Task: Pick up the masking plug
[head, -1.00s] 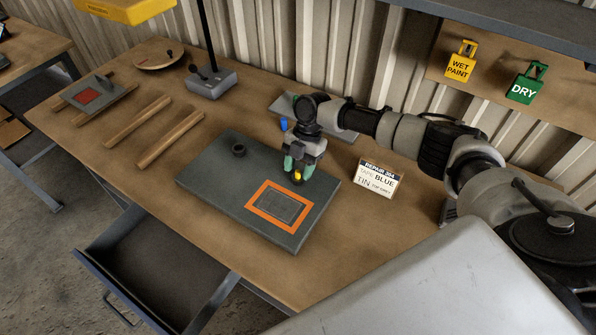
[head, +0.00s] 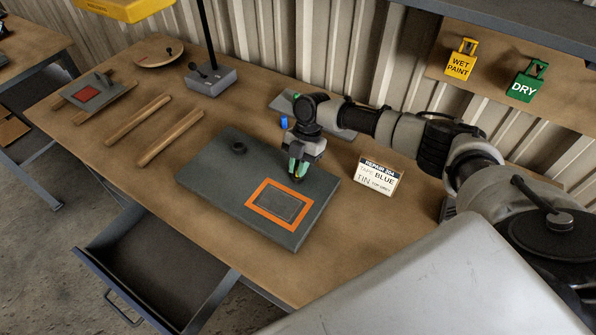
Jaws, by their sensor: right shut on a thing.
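The masking plug (head: 298,173) is a small yellow piece at the back right part of the grey panel (head: 215,175). Only a sliver of it shows between the fingers. My right gripper (head: 298,170), with teal fingertips, points down over the panel and is shut on the plug. I cannot tell whether the plug is still seated in the panel or clear of it. My left gripper is not in view.
The panel bears an orange-taped rectangle (head: 251,202) and a dark round boss (head: 238,148). A repair card (head: 377,177) stands at right. Two wooden strips (head: 170,138) lie at left. An open drawer (head: 165,265) juts out in front. Bare table lies right of the panel.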

